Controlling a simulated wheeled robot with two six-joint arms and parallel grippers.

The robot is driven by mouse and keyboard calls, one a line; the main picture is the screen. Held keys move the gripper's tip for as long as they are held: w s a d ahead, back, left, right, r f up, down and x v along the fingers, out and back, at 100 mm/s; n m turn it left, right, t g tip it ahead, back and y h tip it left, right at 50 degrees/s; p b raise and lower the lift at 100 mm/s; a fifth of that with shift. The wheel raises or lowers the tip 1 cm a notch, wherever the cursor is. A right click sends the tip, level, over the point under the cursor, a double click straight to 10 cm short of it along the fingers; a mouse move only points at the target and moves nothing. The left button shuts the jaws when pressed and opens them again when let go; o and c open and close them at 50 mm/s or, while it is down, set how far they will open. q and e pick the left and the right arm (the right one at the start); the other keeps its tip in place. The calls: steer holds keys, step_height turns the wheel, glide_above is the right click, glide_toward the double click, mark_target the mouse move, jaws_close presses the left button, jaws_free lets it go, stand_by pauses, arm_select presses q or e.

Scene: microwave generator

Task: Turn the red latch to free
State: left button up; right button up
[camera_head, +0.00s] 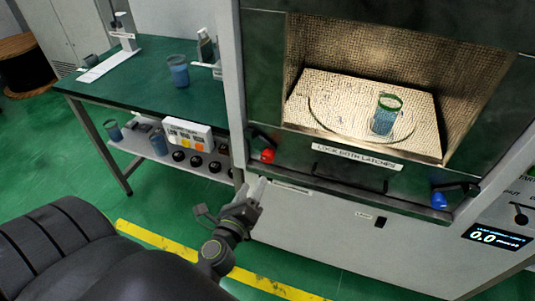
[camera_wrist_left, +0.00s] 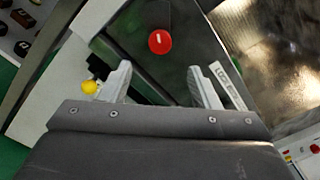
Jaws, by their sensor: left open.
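The red latch (camera_head: 267,156) is at the lower left corner of the microwave generator's open chamber, with a dark arm running to its upper left. In the left wrist view the red knob (camera_wrist_left: 160,42) is round with a pale mark, beyond the fingertips and roughly centred between them. My left gripper (camera_head: 258,187) is just below the red latch in the head view. Its two pale fingers (camera_wrist_left: 163,84) are spread apart with nothing between them, and I see no contact with the knob. My right gripper is not in view.
A blue latch (camera_head: 439,200) is at the chamber's lower right. A beaker (camera_head: 386,116) of blue liquid stands on the turntable inside. A label plate (camera_head: 358,157) lies between the latches. A green-topped bench (camera_head: 140,92) stands left. A yellow knob (camera_wrist_left: 90,87) shows in the left wrist view.

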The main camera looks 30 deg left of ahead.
mark_target(266, 160)
arm_select(q)
steer(key=p+x, duration=0.1)
steer(key=x, duration=1.1)
steer(key=shift+c, duration=0.2)
steer(key=c, duration=0.9)
